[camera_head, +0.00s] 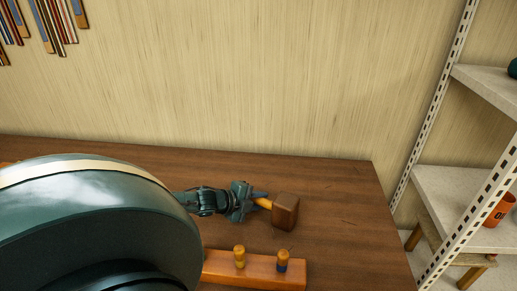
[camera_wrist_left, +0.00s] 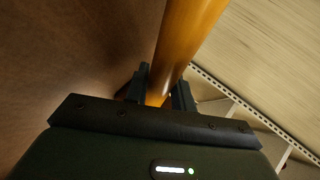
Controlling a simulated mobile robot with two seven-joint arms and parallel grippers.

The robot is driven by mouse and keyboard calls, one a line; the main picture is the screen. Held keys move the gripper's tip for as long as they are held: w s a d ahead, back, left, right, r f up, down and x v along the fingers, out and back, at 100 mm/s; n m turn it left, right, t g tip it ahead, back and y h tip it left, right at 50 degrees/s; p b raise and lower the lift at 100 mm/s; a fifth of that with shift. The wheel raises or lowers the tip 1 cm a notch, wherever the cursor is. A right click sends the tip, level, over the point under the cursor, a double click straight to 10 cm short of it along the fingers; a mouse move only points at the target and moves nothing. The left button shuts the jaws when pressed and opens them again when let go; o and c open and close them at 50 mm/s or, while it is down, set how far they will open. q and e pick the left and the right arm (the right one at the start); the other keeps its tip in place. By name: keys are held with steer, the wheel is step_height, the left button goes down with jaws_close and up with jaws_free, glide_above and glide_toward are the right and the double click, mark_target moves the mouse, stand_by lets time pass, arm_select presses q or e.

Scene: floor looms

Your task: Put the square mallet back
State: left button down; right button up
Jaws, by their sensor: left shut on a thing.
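The square mallet (camera_head: 286,212) has a brown block head and an orange-yellow handle. My left gripper (camera_head: 257,202) is shut on the handle, with the head just to the right of the fingers. In the left wrist view the handle (camera_wrist_left: 188,40) runs up from between the two fingers (camera_wrist_left: 160,92). The mallet is over the brown table; I cannot tell whether it touches the top. My right gripper is not in view.
An orange-brown wooden rack (camera_head: 262,268) with two short pegs, one yellow and one yellow and blue, lies at the table's front. The wooden table (camera_head: 345,215) is clear at the right. A metal shelf unit (camera_head: 465,190) stands beyond its right edge. A large dark rounded shape covers the lower left.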

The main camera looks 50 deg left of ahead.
arm_select(q)
steer(key=shift+f, duration=0.1)
steer(key=c, duration=1.2)
jaws_free()
steer(key=shift+o, duration=0.2)
steer(key=shift+r, duration=0.25)
steer(key=p+v, duration=0.2)
steer(key=v, duration=0.8)
steer(key=shift+s, duration=0.25)
steer(key=shift+v, duration=0.8)
steer(key=shift+w, duration=0.1)
